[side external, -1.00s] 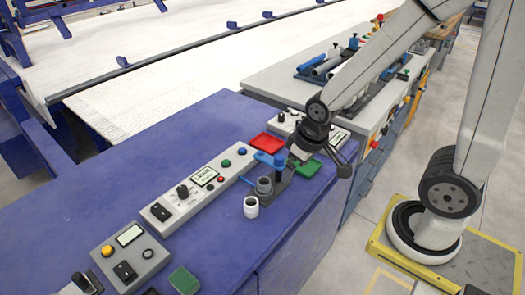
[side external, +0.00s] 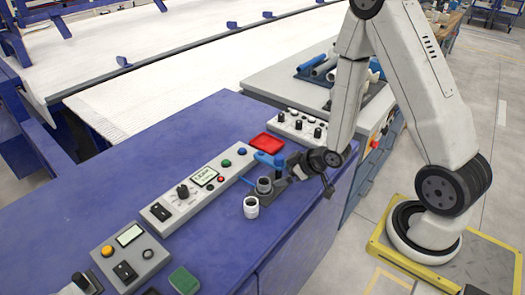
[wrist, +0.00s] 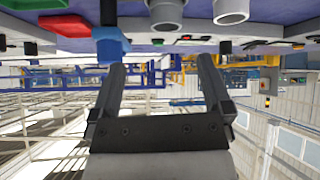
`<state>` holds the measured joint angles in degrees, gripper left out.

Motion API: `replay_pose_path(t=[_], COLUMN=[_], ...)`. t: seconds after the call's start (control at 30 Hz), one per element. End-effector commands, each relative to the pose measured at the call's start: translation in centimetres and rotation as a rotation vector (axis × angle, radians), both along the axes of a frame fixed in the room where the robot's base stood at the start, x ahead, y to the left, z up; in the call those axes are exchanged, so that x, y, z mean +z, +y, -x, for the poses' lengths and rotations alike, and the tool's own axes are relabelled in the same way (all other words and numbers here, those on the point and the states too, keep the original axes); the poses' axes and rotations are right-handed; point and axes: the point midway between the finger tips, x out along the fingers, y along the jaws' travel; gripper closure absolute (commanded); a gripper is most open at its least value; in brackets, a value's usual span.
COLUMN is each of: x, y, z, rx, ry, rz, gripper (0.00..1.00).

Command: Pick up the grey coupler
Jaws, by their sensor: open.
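The grey coupler (side external: 264,186) stands upright on a dark base beside a blue-handled clamp (side external: 268,159). A white coupler (side external: 251,207) stands just in front of it. My gripper (side external: 293,167) is low over the bench, to the right of the grey coupler, lying nearly level. In the wrist view, which is upside down, the fingers (wrist: 161,64) are apart with nothing between them. The grey coupler (wrist: 166,14) and the white coupler (wrist: 231,12) show at the top edge, partly cut off, beyond the fingertips. The blue clamp part (wrist: 111,44) is close to the left finger.
A red tray (side external: 265,142) lies behind the clamp. A green tray (wrist: 30,4) shows in the wrist view. A long control box (side external: 198,184) stands left of the coupler, and a knob box (side external: 296,127) stands behind. The blue bench (side external: 150,150) is clear at the left.

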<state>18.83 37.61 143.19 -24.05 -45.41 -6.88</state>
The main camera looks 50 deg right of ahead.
Motion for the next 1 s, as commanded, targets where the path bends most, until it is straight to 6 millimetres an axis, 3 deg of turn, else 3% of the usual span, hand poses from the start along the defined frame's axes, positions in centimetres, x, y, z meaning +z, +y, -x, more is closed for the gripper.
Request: replay_pose_path(t=[0.23, 0.67, 1.0], x=[-1.9, -2.3, -3.3], y=[-0.1, 0.1, 0.5], z=[0.6, 1.3, -0.4], rx=[0.025, 0.031, 0.034], ry=[-0.155, -0.276, -0.276], rz=[-0.074, -0.133, -0.131], gripper=[0.00, 0.00, 0.00])
